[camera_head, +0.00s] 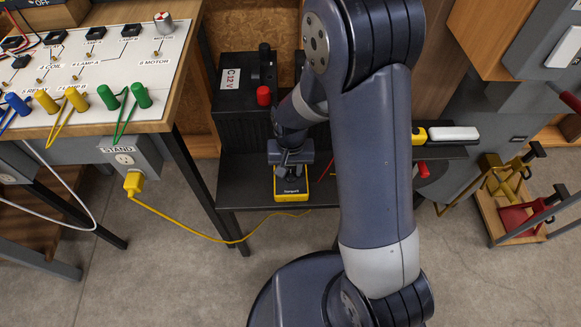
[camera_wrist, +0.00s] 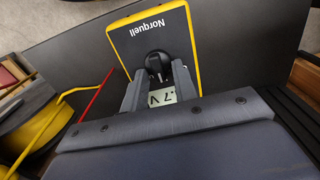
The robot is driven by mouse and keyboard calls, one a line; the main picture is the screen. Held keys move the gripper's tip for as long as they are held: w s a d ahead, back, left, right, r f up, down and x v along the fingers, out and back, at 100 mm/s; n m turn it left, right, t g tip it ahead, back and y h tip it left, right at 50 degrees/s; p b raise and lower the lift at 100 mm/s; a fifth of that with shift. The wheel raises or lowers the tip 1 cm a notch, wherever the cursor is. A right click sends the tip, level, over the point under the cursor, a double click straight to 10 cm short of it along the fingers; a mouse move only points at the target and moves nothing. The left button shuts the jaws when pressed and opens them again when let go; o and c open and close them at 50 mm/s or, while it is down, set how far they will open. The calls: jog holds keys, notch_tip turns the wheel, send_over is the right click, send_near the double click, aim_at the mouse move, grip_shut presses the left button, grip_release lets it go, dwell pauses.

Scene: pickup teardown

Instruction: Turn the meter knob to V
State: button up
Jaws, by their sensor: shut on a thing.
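The meter is a dark box with a yellow rim and the name Norquell; it lies face up on the black shelf in the head view (camera_head: 291,196). It also shows upside down in the wrist view (camera_wrist: 147,30). Its round black knob (camera_wrist: 157,62) sits between my fingertips. My gripper (camera_wrist: 158,75) is shut on the knob from above, and it also shows over the meter in the head view (camera_head: 290,168). Part of the display (camera_wrist: 162,96) shows between the fingers, with a 7 and a V readable. The knob's marks and setting cannot be made out.
A black 12 V battery (camera_head: 238,105) with a red terminal stands behind the meter on the shelf (camera_head: 245,195). A red lead (camera_wrist: 92,95) runs beside the meter. A workbench (camera_head: 105,75) with wiring is at left. A tool crate (camera_head: 510,210) stands on the floor at right.

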aim_at(291, 171)
jog(key=o, duration=1)
jog(key=shift+c, duration=0.2)
jog(key=shift+r, duration=0.1)
notch_tip(291, 171, up, 11)
jog(key=p, duration=0.2)
jog(key=shift+p, duration=0.3)
jog(key=shift+f, duration=0.2)
notch_tip(291, 171, down, 11)
jog(key=b, duration=0.2)
jog(key=shift+b, duration=0.4)
jog(key=shift+r, duration=0.1)
jog(key=shift+r, duration=0.1)
